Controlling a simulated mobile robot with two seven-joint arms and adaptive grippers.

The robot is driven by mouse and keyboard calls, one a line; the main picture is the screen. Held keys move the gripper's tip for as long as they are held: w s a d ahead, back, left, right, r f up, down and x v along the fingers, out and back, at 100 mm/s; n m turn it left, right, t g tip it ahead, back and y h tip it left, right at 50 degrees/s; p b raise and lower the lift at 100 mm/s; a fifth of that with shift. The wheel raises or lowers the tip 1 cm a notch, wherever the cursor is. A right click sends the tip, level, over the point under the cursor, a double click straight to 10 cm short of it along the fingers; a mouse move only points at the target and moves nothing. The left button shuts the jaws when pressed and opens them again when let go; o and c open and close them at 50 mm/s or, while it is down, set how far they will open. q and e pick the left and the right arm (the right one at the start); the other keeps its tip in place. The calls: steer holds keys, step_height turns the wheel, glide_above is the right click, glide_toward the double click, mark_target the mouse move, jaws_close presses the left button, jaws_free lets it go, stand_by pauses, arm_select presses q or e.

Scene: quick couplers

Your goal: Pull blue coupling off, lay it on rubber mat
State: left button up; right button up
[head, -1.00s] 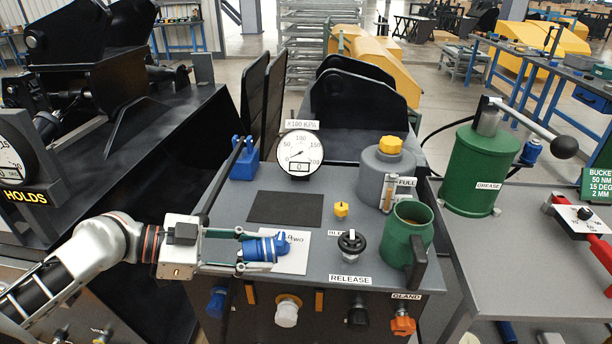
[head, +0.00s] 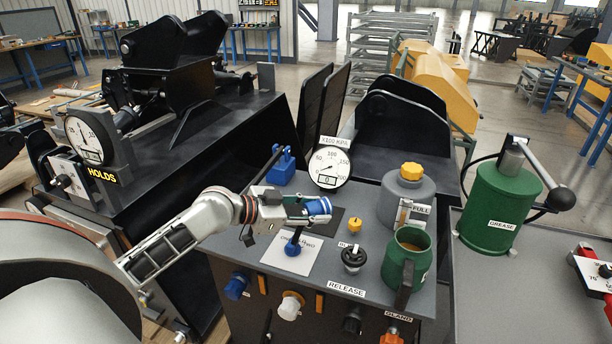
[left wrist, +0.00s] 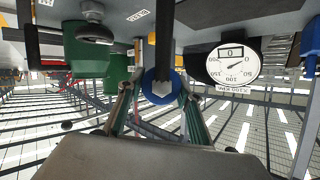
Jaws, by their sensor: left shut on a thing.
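My left gripper (head: 310,208) is shut on the blue coupling (head: 319,207), which lies sideways in its fingers. In the head view the coupling overlaps the dark rubber mat (head: 332,224); I cannot tell whether it touches it. The gripper hides part of the mat. In the left wrist view the coupling's blue round end (left wrist: 160,98) shows between the fingers. A dark stem with a blue end (head: 292,249) shows below the gripper, over the white card (head: 290,262); I cannot tell whether it joins the coupling. My right gripper is out of view.
A gauge (head: 328,168) and a blue block (head: 281,168) stand behind the mat. A yellow knob (head: 355,225), a black release knob (head: 353,257), a green jug (head: 406,262) and a grey bottle (head: 404,195) are to the right. Couplings line the front panel.

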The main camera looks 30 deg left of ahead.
arm_select(q)
steer(key=w+a+f+n+t+y+p, duration=0.1)
steer(key=w+a+n+y+p, duration=0.3)
steer(key=w+a, duration=0.4)
steer(key=shift+w+a+n+y+p, duration=0.35)
steer(key=shift+w+y+p, duration=0.4)
steer(key=shift+p, duration=0.45)
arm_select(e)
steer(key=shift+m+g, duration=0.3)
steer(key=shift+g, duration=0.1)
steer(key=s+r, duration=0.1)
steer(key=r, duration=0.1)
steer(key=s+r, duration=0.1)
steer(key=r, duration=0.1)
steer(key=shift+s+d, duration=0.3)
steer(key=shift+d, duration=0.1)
arm_select(q)
steer(key=shift+d+f, duration=0.1)
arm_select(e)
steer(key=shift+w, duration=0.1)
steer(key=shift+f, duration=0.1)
